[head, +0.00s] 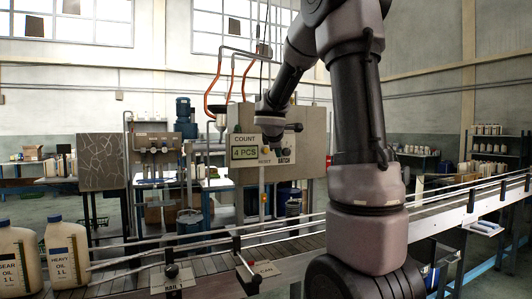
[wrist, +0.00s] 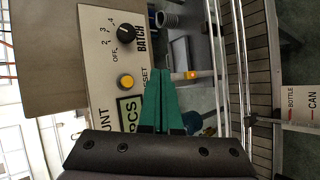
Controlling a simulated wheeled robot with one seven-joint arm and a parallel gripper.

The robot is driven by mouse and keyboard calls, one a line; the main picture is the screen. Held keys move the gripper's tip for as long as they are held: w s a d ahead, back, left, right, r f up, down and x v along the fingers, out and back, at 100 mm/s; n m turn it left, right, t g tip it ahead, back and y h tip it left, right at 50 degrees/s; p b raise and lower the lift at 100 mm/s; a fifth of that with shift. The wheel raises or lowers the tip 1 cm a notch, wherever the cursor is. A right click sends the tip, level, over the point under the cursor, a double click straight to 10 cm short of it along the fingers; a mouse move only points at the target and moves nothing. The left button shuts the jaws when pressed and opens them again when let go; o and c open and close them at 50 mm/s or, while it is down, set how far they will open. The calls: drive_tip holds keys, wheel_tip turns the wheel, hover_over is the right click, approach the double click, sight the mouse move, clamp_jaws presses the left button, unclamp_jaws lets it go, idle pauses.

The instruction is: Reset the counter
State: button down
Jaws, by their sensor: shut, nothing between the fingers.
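The counter panel (head: 237,170) stands behind the conveyor in the head view, with a green display (head: 245,152) reading 4 PCS under the word COUNT. In the wrist view, the panel (wrist: 97,50) shows a round yellow button (wrist: 126,81) beside a partly hidden reset label. A black batch dial (wrist: 126,32) is marked OFF, 2, 3 and 4. Part of the display (wrist: 130,110) shows beside the fingers. My gripper (wrist: 167,71) is shut and empty, its green fingertips to the right of the yellow button and apart from it in the picture. In the head view my wrist covers part of the panel.
A conveyor (head: 210,264) with rails runs across the front. Oil bottles (head: 67,255) stand at its left.

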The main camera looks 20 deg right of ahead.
drive_tip(key=w, duration=0.7)
drive_tip(key=shift+w, duration=0.4)
drive_tip(key=shift+w+a, duration=0.1)
drive_tip(key=shift+w, duration=0.05)
idle(1.6)
drive_tip(key=shift+w, duration=0.25)
drive_tip(key=shift+w, duration=0.5)
idle(0.6)
drive_tip(key=shift+s, duration=0.9)
drive_tip(key=shift+s, duration=0.1)
drive_tip(key=s, duration=0.5)
idle(0.3)
